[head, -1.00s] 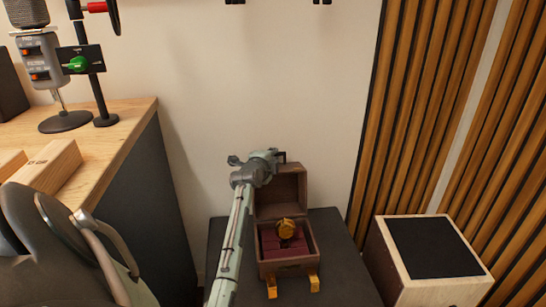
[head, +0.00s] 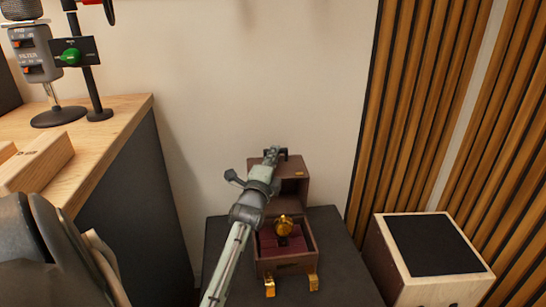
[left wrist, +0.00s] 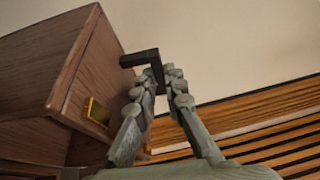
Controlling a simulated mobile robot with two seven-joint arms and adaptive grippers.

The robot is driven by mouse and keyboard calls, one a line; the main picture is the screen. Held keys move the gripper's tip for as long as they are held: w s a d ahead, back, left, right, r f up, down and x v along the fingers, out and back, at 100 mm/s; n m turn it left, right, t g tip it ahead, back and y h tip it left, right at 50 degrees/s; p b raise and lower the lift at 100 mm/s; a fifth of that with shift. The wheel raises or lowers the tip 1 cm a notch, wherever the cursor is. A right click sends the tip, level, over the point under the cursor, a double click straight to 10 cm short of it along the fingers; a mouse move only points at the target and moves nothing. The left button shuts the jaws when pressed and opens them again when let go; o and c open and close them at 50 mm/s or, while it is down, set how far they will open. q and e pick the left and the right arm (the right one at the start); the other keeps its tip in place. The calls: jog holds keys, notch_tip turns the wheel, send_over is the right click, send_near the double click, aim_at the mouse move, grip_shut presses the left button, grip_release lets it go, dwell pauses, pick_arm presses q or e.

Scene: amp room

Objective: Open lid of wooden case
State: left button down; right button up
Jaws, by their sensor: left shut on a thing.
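The wooden case (head: 287,267) sits on a dark surface, its front facing me. Its lid (head: 297,172) stands raised at the back, so the dark red inside and a gold object (head: 284,225) in it show. My left gripper (head: 276,154) is at the top of the lid, shut on a black angular handle-like piece. In the left wrist view the fingers (left wrist: 169,78) close around this black piece (left wrist: 148,60), beside a brown wooden part of the case (left wrist: 75,75) with a brass fitting. My left arm hides the lid's left part. My right gripper is not in view.
A wooden box with a black top (head: 435,258) stands at right, by the slatted wall (head: 415,110). A wooden desk (head: 120,122) with a microphone stand is at left. The plain wall (head: 260,80) is behind.

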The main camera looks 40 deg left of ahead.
pick_arm(q)
jog(key=c, duration=1.9)
grip_release()
jog(key=v, duration=1.2)
jog(key=shift+f, duration=0.1)
